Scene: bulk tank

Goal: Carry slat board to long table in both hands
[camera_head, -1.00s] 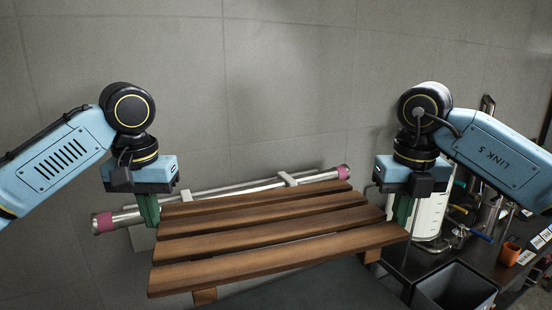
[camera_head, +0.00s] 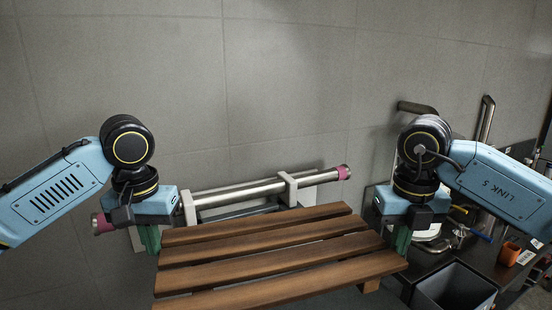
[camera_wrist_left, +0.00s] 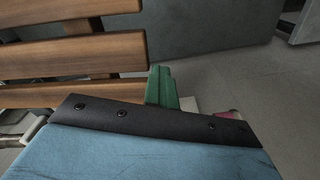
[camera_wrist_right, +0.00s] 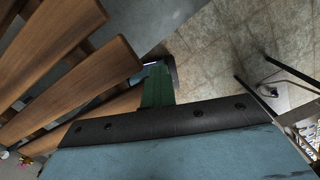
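The slat board (camera_head: 265,262), brown wooden slats on cross battens, spans the space between my two grippers, slightly tilted in the head view. My left gripper (camera_head: 150,240) has its green fingers at the board's left end. My right gripper (camera_head: 399,240) has its green fingers at the right end. Both look shut on the board, though the slats partly hide the fingertips. The board's slats also show beside the green fingers in the left wrist view (camera_wrist_left: 75,55) and the right wrist view (camera_wrist_right: 90,75). I cannot tell for certain which surface is the long table.
A steel pipe (camera_head: 245,192) with pink end caps runs along the grey wall behind the board. At right, a dark counter (camera_head: 415,265) holds an orange cup (camera_head: 509,254) and several tools. A grey open bin (camera_head: 455,290) stands at the lower right.

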